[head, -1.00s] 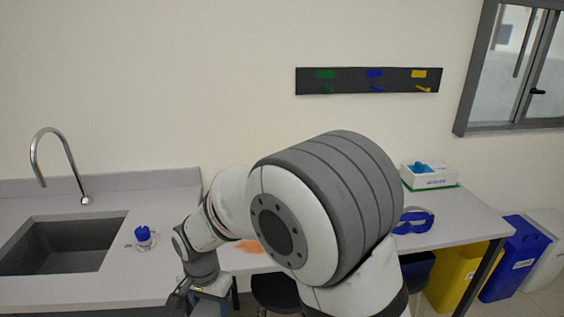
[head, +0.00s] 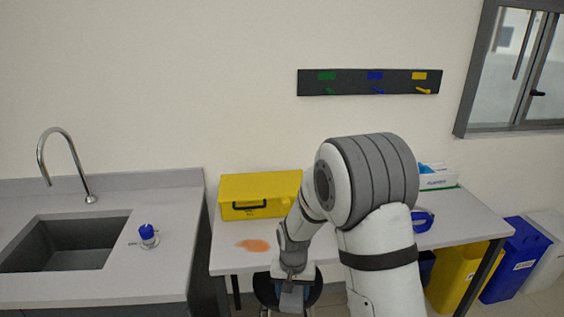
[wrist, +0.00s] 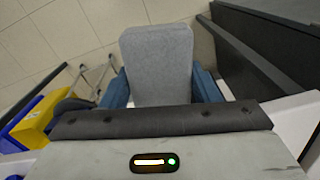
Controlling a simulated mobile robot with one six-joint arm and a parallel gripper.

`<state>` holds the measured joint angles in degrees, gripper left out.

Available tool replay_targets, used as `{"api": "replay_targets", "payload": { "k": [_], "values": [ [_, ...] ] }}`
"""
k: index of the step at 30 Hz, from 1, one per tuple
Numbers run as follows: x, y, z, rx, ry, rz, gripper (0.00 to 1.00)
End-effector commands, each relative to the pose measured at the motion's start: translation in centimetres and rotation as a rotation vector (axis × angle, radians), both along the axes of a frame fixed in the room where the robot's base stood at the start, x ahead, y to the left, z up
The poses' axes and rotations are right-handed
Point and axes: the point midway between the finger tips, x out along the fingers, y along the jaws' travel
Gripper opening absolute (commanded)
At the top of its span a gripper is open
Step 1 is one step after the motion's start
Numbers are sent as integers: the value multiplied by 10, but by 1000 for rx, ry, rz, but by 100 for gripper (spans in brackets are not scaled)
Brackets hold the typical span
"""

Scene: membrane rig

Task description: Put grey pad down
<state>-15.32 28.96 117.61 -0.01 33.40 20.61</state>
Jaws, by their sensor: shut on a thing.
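The grey pad (wrist: 160,60) fills the middle of the wrist view, a flat light-grey slab with rounded corners and a darker front edge. My gripper (wrist: 162,88) is shut on it, with a blue finger at each side. In the head view my gripper (head: 291,293) is low at the front edge of the table, and the pad (head: 292,302) hangs below it, small and partly cut off by the picture edge. In the wrist view floor tiles show beyond the pad.
The white table (head: 228,262) bears an orange spill (head: 254,245), a yellow case (head: 258,192), blue goggles (head: 422,220) and a glove box (head: 437,178). A dark stool (head: 262,290) stands under the front edge. The sink counter (head: 165,270) with a blue-capped bottle (head: 148,236) is left.

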Motion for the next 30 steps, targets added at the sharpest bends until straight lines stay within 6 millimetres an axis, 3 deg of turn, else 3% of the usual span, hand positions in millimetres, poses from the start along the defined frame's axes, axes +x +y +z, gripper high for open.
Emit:
{"api": "replay_targets", "payload": {
  "k": [1, 3, 6, 10, 15, 30],
  "values": [
    [4, -25, -9, -1, 5, 3, 31],
    [8, -51, -19, -1, 5, 25, 31],
    [11, -81, -30, -1, 4, 53, 31],
    [12, -107, -39, 0, 1, 78, 31],
    [11, -120, -43, 0, 1, 92, 31],
    [11, -125, -43, 0, 0, 82, 31]
  ]
}}
